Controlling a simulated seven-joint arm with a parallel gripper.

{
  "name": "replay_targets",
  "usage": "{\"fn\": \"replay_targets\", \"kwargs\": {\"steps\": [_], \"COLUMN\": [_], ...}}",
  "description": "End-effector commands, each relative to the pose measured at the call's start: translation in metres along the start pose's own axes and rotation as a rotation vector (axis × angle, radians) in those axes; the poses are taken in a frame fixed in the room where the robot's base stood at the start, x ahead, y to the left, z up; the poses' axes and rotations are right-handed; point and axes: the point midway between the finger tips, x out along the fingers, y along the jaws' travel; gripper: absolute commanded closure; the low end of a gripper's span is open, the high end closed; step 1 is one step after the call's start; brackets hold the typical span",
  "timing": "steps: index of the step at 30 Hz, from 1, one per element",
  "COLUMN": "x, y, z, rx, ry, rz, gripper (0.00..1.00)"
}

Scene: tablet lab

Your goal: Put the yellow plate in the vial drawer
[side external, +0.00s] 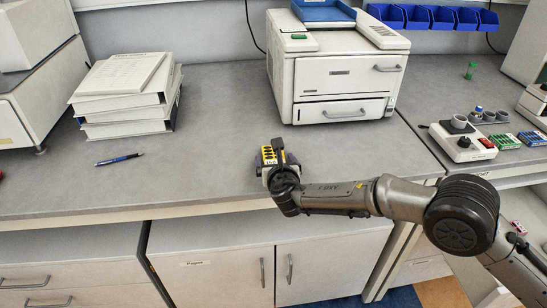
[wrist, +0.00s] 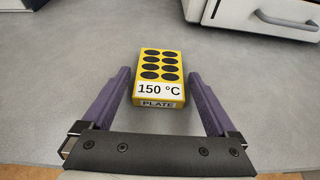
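The yellow plate (wrist: 160,72) is a small yellow block with dark round wells and a label reading 150 °C and PLATE. It lies on the grey bench, and in the side view it (side external: 267,156) is partly hidden by my gripper (side external: 272,165). In the wrist view my gripper (wrist: 158,98) is open, with one purple finger on each side of the plate's near end and a gap on both sides. A white machine (side external: 340,75) stands behind, with a lower drawer (side external: 343,111) that looks shut. Its front also shows in the wrist view (wrist: 265,14). No label names the vial drawer.
White binders (side external: 128,95) are stacked on the left, with a pen (side external: 120,160) before them. A small device (side external: 462,141) and coloured boxes (side external: 503,141) stand on the right. The bench between the plate and the machine is clear. Cabinets (side external: 209,264) lie below its front edge.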

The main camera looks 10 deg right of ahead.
Motion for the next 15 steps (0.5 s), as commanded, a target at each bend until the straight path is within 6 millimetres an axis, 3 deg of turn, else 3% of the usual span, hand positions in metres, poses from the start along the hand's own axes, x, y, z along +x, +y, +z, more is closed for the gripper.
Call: {"fn": "replay_targets", "kwargs": {"steps": [2,13,15], "x": [-0.0002,-0.0003,-0.0004], "y": [0.0000,0.0001,0.0001], "z": [-0.0001,0.0000,0.0000], "rx": [0.000,0.000,0.000], "ry": [0.000,0.000,0.000], "rz": [0.000,0.000,0.000], "gripper": [0.23,0.90,0.90]}}
